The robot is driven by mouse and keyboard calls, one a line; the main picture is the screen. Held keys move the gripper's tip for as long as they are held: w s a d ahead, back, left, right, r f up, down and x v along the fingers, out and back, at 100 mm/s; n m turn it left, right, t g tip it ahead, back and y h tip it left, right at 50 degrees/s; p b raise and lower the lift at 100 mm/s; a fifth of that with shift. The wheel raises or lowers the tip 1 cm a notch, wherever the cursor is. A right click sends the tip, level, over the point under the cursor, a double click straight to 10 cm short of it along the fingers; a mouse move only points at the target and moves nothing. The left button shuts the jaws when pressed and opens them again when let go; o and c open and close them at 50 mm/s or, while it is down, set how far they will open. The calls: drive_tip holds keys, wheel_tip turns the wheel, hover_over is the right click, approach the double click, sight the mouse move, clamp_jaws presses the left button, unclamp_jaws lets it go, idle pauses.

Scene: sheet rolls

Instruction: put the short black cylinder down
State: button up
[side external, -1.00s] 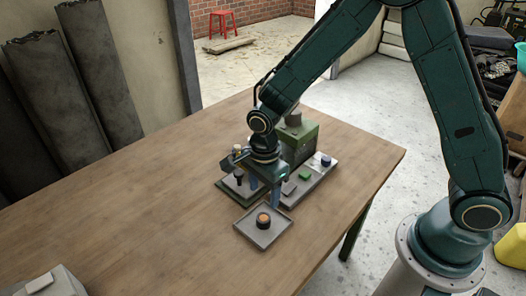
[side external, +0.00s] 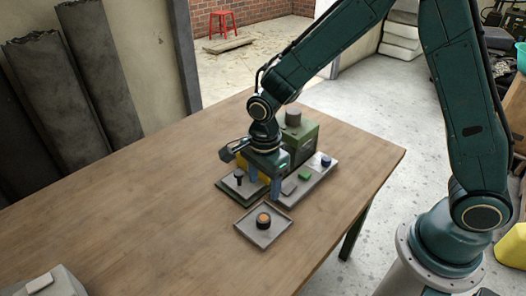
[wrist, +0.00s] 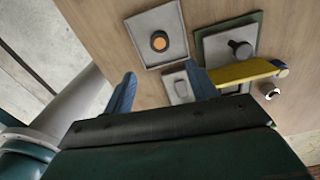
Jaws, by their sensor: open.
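The short black cylinder (side external: 263,222) with an orange top stands upright on a square grey tray (side external: 250,233) near the front of the table. In the wrist view, the cylinder (wrist: 159,41) is inside the tray's rim, near its middle, with nothing touching it. My gripper (side external: 265,183) is behind the tray in the side view, with its blue fingers apart. In the wrist view my gripper (wrist: 161,87) is empty between the fingers, and the cylinder lies beyond the fingertips.
A green-edged plate with a black knob (wrist: 240,48) lies beside the tray. A yellow bar (wrist: 245,72) shows near my right-hand finger in the wrist view. Behind my gripper are a green box (side external: 301,135) and a grey panel (side external: 313,180). The table's left side (side external: 130,220) is mostly clear.

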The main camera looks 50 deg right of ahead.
drive_tip(key=s+d+r+n+t, duration=0.2)
drive_tip(key=s+d+r+n, duration=0.3)
drive_tip(key=r, duration=0.4)
drive_tip(key=s+d+r+n+t, duration=0.2)
drive_tip(key=s+d+r+n, duration=0.2)
drive_tip(key=s+r+n, duration=0.5)
drive_tip(key=s+d+r+n+t, duration=0.1)
drive_tip(key=s+d+r+n, duration=0.1)
drive_tip(key=s+n, duration=0.3)
drive_tip(key=shift+s+d+r+t, duration=0.2)
drive_tip(key=shift+s+r+t, duration=0.15)
drive_tip(key=shift+r, duration=0.35)
